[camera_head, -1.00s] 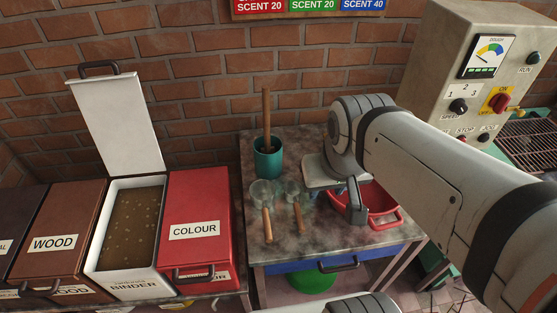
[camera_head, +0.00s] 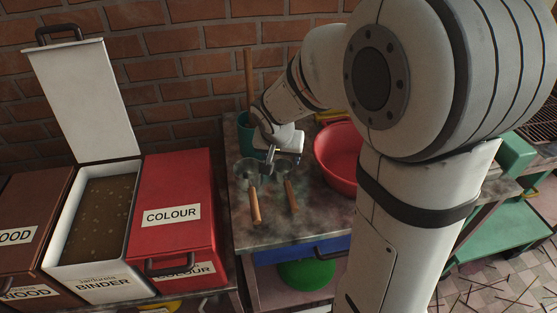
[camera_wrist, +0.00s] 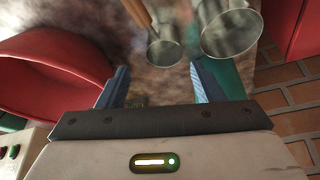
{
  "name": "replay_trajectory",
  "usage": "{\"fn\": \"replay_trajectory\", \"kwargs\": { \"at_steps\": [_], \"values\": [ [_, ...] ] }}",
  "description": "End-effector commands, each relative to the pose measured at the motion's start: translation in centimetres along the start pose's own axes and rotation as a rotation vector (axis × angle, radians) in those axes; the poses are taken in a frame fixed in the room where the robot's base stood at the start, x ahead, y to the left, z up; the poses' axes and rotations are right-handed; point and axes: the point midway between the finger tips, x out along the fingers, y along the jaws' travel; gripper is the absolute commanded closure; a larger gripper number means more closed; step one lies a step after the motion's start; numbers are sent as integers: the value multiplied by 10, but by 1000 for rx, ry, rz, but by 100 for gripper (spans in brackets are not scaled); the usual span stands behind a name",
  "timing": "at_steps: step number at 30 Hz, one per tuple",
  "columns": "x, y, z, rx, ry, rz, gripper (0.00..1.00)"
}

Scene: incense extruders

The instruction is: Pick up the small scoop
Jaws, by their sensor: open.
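The small scoop, a metal cup with a wooden handle, lies on the worktable; in the head view its handle (camera_head: 292,196) points toward the front and its cup is partly covered by my gripper. In the wrist view its cup (camera_wrist: 165,53) shows just beyond my fingers, nearer the right one. A larger scoop (camera_head: 254,204) lies to its left in the head view; its cup (camera_wrist: 231,32) is at the upper right of the wrist view. My gripper (camera_wrist: 160,84) is open and empty, above the table behind the small scoop's cup. It also shows in the head view (camera_head: 283,157).
A red bowl (camera_head: 337,160) stands right of the scoops. A teal pot (camera_head: 246,138) holding a wooden stick stands behind them, close to my gripper. The brick wall is behind. The red COLOUR bin (camera_head: 172,197) and open BINDER bin (camera_head: 101,284) are left of the table (camera_head: 275,233).

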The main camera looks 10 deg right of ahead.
Motion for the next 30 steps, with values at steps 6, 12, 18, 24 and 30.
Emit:
{"fn": "replay_trajectory", "kwargs": {
  "at_steps": [6, 12, 18, 24, 30],
  "values": [
    [34, -10, -1, 23, 4, -1, 39],
    [55, -9, -1, 23, 3, -2, 39],
    [85, -6, 2, 21, 2, -2, 39],
    [101, -7, 1, 21, 5, -4, 39],
    [101, -7, 1, 21, 5, -4, 39]
  ]
}}
